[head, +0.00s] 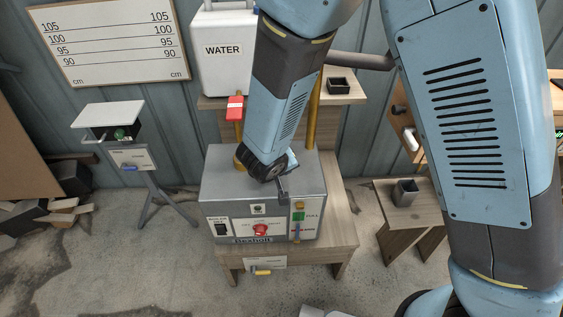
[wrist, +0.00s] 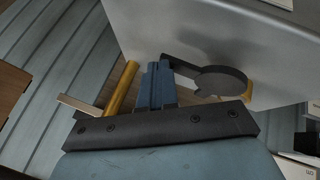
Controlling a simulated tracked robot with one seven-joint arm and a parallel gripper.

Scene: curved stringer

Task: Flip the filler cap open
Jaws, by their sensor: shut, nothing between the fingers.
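The filler cap (wrist: 222,82) shows in the wrist view as a flat dark disc on the grey top of the boiler box (head: 222,180). A narrow dark tab runs from the disc leftward, past the tips of my gripper (wrist: 157,68). My gripper's blue fingers are together and empty, just left of the disc. I cannot tell whether the fingertips touch the tab. The cap looks shut, lying flat. In the head view my wrist is low over the box top and hides most of the cap; a dark bar sticks out in front of it.
The box front has a red knob (head: 260,229), a black switch (head: 222,229) and a level gauge (head: 298,217). A white water can (head: 222,70) stands behind on a shelf. Yellow posts (head: 314,100) rise behind the box. A small stand (head: 130,155) is at left, with clear floor between.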

